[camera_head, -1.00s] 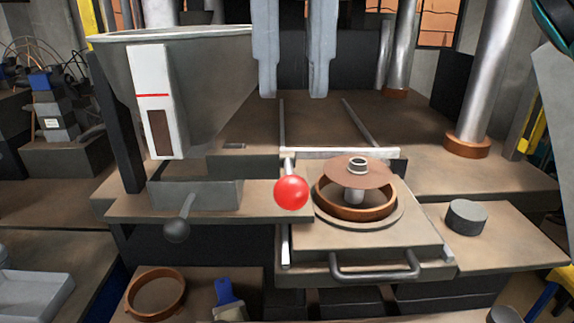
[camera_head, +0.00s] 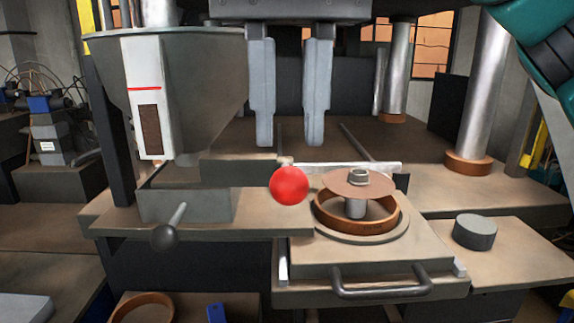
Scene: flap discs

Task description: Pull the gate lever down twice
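My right gripper (camera_head: 289,142) hangs from the top middle with two grey fingers pointing down. The fingers are apart with nothing between them. A red ball knob (camera_head: 289,185) shows just below the fingertips in the picture, with a visible gap. Its rod is mostly hidden. A second lever with a dark ball knob (camera_head: 164,237) sticks out from the block under the grey hopper (camera_head: 210,100). I cannot tell for certain which of the two is the gate lever. My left gripper is not in view.
Right of the red knob, a drawer plate (camera_head: 400,255) with a handle bears a brown ring (camera_head: 345,220) and a disc (camera_head: 357,184) on a post. A dark cylinder (camera_head: 475,233) stands at the right. Metal columns (camera_head: 483,95) rise behind.

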